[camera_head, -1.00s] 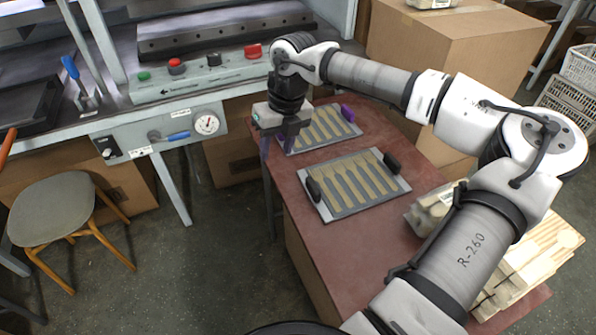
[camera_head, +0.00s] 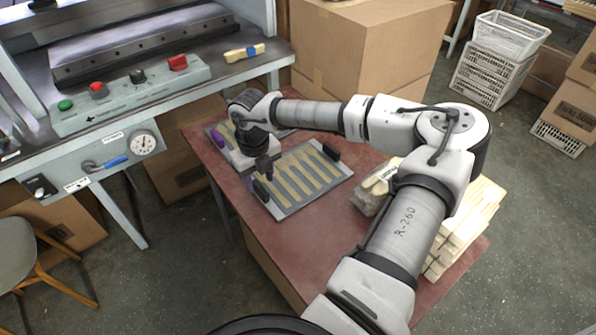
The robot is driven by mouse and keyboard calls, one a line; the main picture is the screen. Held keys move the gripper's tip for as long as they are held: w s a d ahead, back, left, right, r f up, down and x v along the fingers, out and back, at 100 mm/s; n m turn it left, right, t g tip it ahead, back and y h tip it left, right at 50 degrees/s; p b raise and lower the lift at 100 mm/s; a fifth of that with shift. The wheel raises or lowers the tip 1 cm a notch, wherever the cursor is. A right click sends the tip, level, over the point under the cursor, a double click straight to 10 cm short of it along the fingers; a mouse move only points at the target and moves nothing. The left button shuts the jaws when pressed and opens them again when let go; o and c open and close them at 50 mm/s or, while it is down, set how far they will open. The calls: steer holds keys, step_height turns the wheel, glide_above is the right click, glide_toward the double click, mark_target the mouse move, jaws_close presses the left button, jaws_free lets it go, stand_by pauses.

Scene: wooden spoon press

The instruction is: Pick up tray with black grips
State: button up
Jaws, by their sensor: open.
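The tray with black grips (camera_head: 313,196) lies flat on the red-brown table and holds a row of wooden spoon blanks. One black grip (camera_head: 331,151) is at its far right end. The other black grip (camera_head: 262,190) is at its near left end, close to my gripper. My gripper (camera_head: 259,176) is open and points down over the left end of the tray. It looks empty. Whether its fingers touch the tray or are around the grip cannot be told from this view.
A second tray with a purple grip (camera_head: 217,137) lies behind, partly hidden by my arm. A wrapped bundle (camera_head: 372,190) and stacked wood pieces (camera_head: 462,228) are on the table's right side. The press with its button panel (camera_head: 130,95) stands at the back left.

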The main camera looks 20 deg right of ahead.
steer(key=shift+f, duration=1.45)
steer(key=shift+c, duration=0.4)
jaws_close()
